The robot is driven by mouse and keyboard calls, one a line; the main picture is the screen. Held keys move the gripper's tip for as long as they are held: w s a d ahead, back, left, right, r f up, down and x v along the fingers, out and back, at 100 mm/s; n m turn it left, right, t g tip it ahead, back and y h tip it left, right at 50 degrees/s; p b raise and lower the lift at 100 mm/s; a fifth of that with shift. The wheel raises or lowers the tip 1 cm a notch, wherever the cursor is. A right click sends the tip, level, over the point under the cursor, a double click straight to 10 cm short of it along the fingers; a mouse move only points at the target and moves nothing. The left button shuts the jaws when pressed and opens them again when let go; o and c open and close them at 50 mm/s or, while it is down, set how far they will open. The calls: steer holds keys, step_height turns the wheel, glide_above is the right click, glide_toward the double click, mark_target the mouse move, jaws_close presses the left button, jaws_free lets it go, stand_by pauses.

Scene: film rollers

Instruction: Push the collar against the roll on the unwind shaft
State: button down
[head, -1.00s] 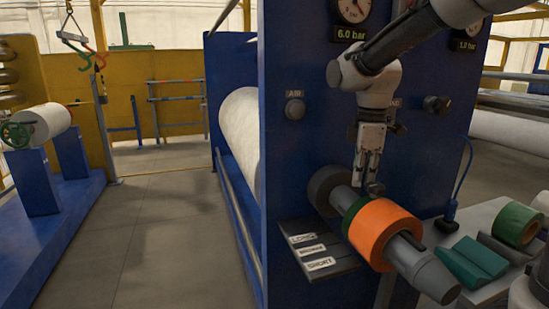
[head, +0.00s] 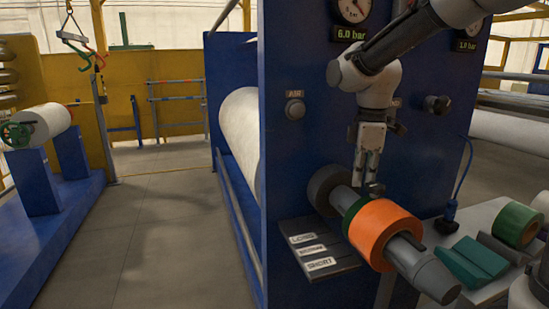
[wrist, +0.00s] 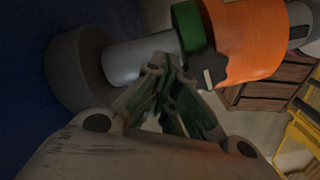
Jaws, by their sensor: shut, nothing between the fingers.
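The unwind shaft (head: 343,198) sticks out from the blue machine wall and also shows as a bare silver length in the wrist view (wrist: 140,60). An orange roll (head: 383,232) sits on it. A green ring with a dark knob, which looks like the collar (head: 352,216), is at the roll's wall side. In the wrist view the green collar (wrist: 187,25) appears to touch the orange roll (wrist: 250,45); any thin gap cannot be told. My gripper (head: 366,182) is shut and empty, pointing down beside the collar's knob. Its fingertips also show in the wrist view (wrist: 165,66), on the collar's wall side.
A thick grey ring (wrist: 75,70) sits on the shaft by the wall. Below is a labelled shelf (head: 310,245) marked LONG and SHORT. A side table at right holds a green roll (head: 517,225) and teal blocks (head: 472,260). The floor at left is clear.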

steer(key=shift+s, duration=0.2)
steer(key=shift+w, duration=0.15)
steer(key=shift+w+a, duration=0.2)
steer(key=shift+w, duration=0.4)
step_height(320, 180, up, 9)
stand_by(0.6)
